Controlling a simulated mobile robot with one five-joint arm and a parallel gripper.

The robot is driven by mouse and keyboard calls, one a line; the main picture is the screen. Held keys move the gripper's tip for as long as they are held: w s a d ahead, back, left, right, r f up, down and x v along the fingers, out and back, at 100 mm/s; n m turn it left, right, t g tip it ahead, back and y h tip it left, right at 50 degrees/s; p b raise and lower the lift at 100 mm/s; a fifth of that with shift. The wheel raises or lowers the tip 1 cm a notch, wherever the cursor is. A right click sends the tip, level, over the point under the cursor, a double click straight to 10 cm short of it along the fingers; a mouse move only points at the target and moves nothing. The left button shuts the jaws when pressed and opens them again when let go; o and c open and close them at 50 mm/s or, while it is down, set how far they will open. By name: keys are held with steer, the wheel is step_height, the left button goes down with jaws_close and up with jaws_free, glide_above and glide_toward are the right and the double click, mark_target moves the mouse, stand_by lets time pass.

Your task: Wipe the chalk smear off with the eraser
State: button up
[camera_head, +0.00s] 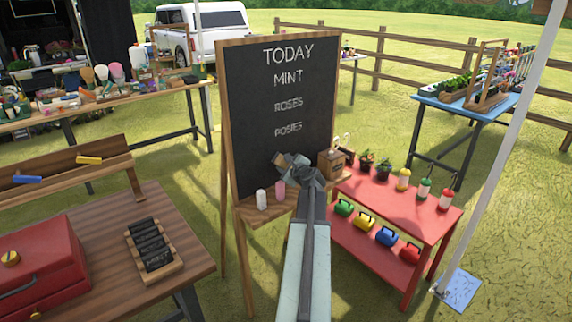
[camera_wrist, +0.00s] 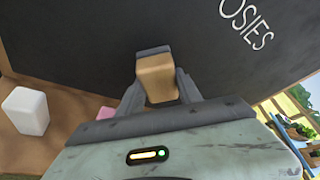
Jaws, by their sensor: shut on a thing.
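The chalkboard (camera_head: 265,130) stands upright in a wooden frame, with TODAY, MINT, ROSES and POSIES in white. ROSES (camera_head: 288,103) and POSIES (camera_head: 288,128) look hazy in the head view; I cannot make out a separate smear. My gripper (camera_head: 301,168) is in front of the lower board, below POSIES. In the wrist view its jaws are shut on the eraser (camera_wrist: 158,80), a tan block with a dark grey far end facing the board. I cannot tell whether the eraser touches the board.
A white chalk (camera_head: 261,199) and a pink chalk (camera_head: 279,190) stand on the board's wooden ledge (camera_head: 262,216). A small wooden box (camera_head: 331,163) is at its right end. A red plant stand (camera_head: 395,205) is close on the right. A brown table (camera_head: 105,255) is at left.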

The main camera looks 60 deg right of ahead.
steer(key=shift+s+a, duration=0.3)
steer(key=shift+s, duration=0.65)
steer(key=shift+s+a, duration=0.35)
steer(key=shift+s, duration=0.55)
steer(key=shift+s+a, duration=0.3)
steer(key=shift+s, duration=0.65)
steer(key=s, duration=0.1)
steer(key=s+a, duration=0.1)
steer(key=s, duration=0.1)
